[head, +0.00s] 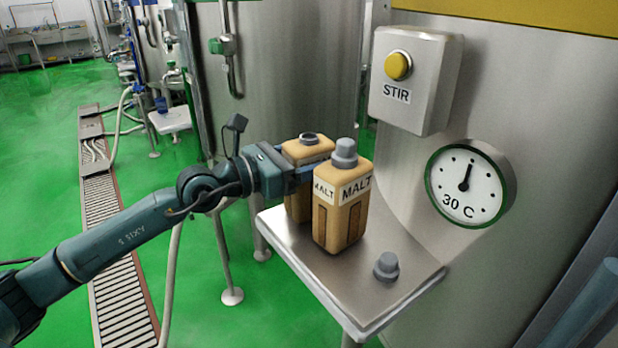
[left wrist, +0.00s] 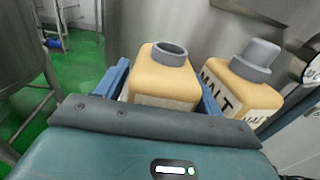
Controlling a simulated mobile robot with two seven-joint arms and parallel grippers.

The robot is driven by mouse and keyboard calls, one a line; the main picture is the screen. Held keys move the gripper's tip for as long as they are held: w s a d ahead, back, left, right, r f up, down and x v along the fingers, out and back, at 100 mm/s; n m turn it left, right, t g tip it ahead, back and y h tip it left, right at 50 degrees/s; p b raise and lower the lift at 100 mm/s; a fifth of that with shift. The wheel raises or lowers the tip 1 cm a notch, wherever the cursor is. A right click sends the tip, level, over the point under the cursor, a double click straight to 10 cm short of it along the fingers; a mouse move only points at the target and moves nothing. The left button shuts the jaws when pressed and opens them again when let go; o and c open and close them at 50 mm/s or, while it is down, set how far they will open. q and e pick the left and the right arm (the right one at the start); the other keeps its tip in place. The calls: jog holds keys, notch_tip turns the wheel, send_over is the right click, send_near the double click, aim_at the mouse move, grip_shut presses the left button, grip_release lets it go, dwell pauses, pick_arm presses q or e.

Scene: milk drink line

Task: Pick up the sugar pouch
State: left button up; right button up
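No sugar pouch shows in either view. My left gripper (head: 306,174) is at the shelf, with its fingers on both sides of an uncapped tan malt bottle (head: 308,150). In the left wrist view this bottle (left wrist: 163,78) fills the gap between the blue fingers (left wrist: 165,92), which appear to press on its sides. It stands upright, its lower part partly hidden by the bottle in front. My right gripper is out of view.
A capped malt bottle (head: 340,215) stands close in front and also shows in the left wrist view (left wrist: 245,85). A loose grey cap (head: 386,266) lies on the metal shelf (head: 345,290). The tank wall carries a STIR button box (head: 415,80) and a dial (head: 468,184).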

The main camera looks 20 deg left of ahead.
pick_arm(q)
jog(key=c, duration=1.2)
jog(key=shift+r, duration=0.15)
jog(key=shift+a, duration=0.1)
